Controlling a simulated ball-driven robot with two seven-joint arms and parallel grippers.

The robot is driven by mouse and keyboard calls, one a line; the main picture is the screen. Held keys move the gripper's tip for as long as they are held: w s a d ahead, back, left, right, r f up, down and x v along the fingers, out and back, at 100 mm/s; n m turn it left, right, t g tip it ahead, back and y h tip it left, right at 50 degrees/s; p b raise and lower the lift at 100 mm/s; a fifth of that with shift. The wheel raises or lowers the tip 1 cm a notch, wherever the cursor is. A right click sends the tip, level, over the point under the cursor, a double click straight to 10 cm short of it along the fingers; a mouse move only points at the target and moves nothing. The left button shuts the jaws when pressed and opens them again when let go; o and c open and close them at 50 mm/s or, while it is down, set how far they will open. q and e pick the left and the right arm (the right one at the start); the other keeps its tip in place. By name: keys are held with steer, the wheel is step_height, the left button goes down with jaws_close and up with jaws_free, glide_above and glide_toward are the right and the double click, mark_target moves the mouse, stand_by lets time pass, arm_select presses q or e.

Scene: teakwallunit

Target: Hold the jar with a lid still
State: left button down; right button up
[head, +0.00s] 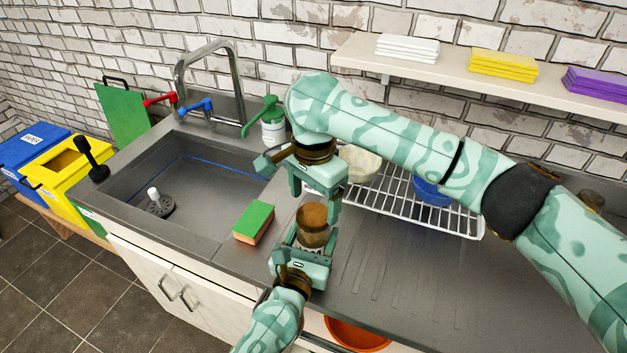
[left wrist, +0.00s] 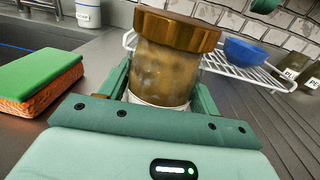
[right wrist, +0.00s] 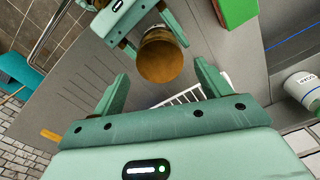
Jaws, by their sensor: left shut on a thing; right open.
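The jar with a lid (head: 312,228) has a brown-gold lid and glass sides with a light band low down. It stands upright at the counter's front, right of the sponge. My left gripper (head: 308,245) is shut on its lower part; the jar also shows between its fingers in the left wrist view (left wrist: 166,70). My right gripper (head: 315,195) is open above and behind the jar, pointing down. In the right wrist view the lid (right wrist: 160,55) lies just beyond the open fingers (right wrist: 162,90), apart from them. The jar's base is hidden.
A green and orange sponge (head: 254,222) lies left of the jar, beside the sink (head: 190,190). A white wire rack (head: 400,205) with a blue bowl (head: 430,190) stands behind at right. A soap bottle (head: 273,128) stands behind. The counter right of the jar is clear.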

mark_target(313, 214)
steer(key=shift+f, duration=1.55)
steer(key=c, duration=1)
steer(key=shift+c, duration=0.2)
